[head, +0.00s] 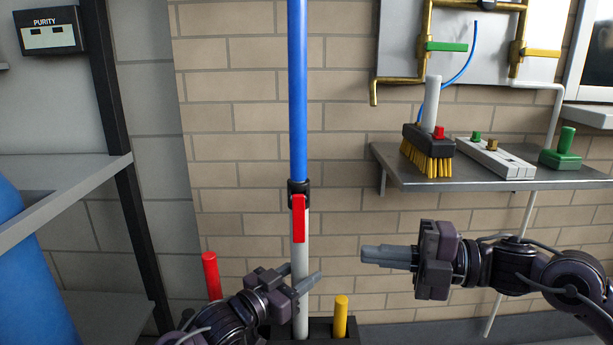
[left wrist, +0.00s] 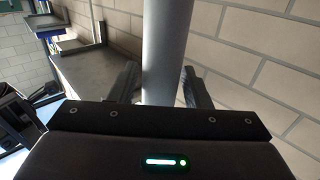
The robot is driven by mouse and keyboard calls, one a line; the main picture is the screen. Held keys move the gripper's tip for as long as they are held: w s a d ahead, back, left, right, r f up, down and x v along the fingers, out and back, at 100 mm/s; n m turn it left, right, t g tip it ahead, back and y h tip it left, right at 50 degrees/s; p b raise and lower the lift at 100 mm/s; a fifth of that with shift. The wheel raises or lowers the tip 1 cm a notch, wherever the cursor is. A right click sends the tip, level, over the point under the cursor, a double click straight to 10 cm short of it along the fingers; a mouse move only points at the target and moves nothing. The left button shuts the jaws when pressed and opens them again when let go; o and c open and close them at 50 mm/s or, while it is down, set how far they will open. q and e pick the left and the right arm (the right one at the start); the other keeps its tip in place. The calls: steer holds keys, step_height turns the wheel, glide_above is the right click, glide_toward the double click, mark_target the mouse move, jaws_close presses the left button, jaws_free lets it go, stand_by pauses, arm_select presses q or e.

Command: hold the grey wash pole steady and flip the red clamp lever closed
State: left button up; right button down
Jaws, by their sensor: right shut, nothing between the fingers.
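The grey wash pole (head: 301,255) stands upright, its lower end going down into a dark holder. A blue tube (head: 297,90) rises above it, and a black clamp collar (head: 299,187) sits at their joint. The red clamp lever (head: 298,218) hangs down from the collar in front of the pole. My right gripper (head: 364,256) is shut and empty, right of the pole and lower than the lever.
A red handle (head: 211,275) and a yellow handle (head: 340,316) stand low on either side of the pole. A metal shelf (head: 400,178) at right carries a brush (head: 428,150) and other items. Grey shelving (head: 75,195) stands at left. A brick wall is behind.

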arm_select(q)
steer(key=shift+o, duration=1)
